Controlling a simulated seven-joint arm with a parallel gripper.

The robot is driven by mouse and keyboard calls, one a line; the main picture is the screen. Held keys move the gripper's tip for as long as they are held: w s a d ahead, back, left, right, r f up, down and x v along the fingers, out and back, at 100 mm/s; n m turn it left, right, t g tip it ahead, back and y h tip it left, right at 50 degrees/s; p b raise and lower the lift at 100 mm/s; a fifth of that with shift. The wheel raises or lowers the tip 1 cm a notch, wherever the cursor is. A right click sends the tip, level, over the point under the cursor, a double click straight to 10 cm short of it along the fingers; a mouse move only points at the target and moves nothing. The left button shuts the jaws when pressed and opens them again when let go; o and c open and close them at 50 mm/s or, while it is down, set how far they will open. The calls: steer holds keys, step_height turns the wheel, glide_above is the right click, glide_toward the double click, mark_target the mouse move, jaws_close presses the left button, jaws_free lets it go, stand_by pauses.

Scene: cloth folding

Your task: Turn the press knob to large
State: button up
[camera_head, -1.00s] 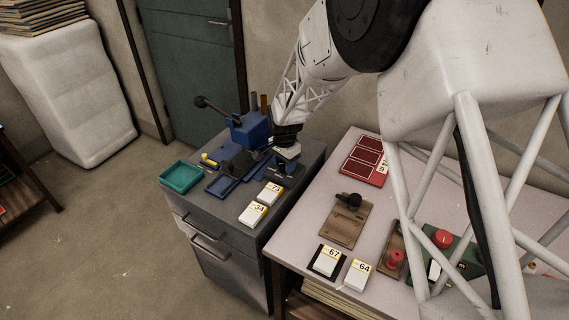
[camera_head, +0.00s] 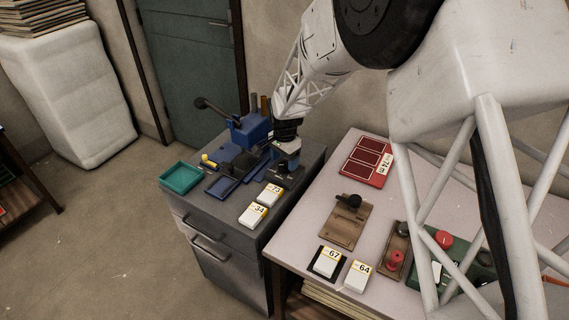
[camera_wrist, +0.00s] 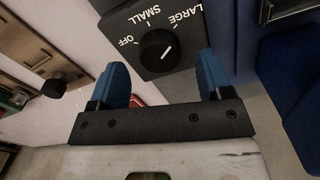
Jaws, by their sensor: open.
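The press knob (camera_wrist: 158,51) is a round black dial on a dark panel (camera_wrist: 187,54), with white OFF, SMALL and LARGE labels. In the wrist view its white mark points up and right, roughly toward LARGE. My gripper (camera_wrist: 163,60) is open, its two blue fingers left and right of the knob, with gaps visible; I cannot tell whether the tips reach down to its depth. In the head view my gripper (camera_head: 287,163) is over the right part of the grey cabinet top, beside the blue press (camera_head: 250,130), and hides the knob.
A teal tray (camera_head: 181,178) and cards marked 73 (camera_head: 270,195) and 34 (camera_head: 253,215) share the cabinet top (camera_head: 230,212). The table at right holds a red card board (camera_head: 366,163), a wooden knob board (camera_head: 346,224), and cards 67 (camera_head: 327,262) and 64 (camera_head: 357,276).

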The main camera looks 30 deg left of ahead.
mark_target(285, 165)
steer(key=shift+r, duration=2.7)
steer(key=shift+d, duration=0.1)
steer(key=s+d+r, duration=0.2)
steer(key=d+r, duration=0.4)
steer(key=d, duration=0.6)
steer(key=s+d+r+n+t, duration=0.1)
steer(key=d+r, duration=0.5)
steer(key=d, duration=0.5)
steer(key=s+d+r, duration=0.2)
steer(key=d+r, duration=0.4)
steer(key=d, duration=0.6)
steer(key=s+d+r+n+t, duration=0.1)
steer(key=s+d+r, duration=0.1)
steer(key=s+d, duration=2.1)
steer(key=shift+s+n+t, duration=0.3)
steer(key=shift+s, duration=0.4)
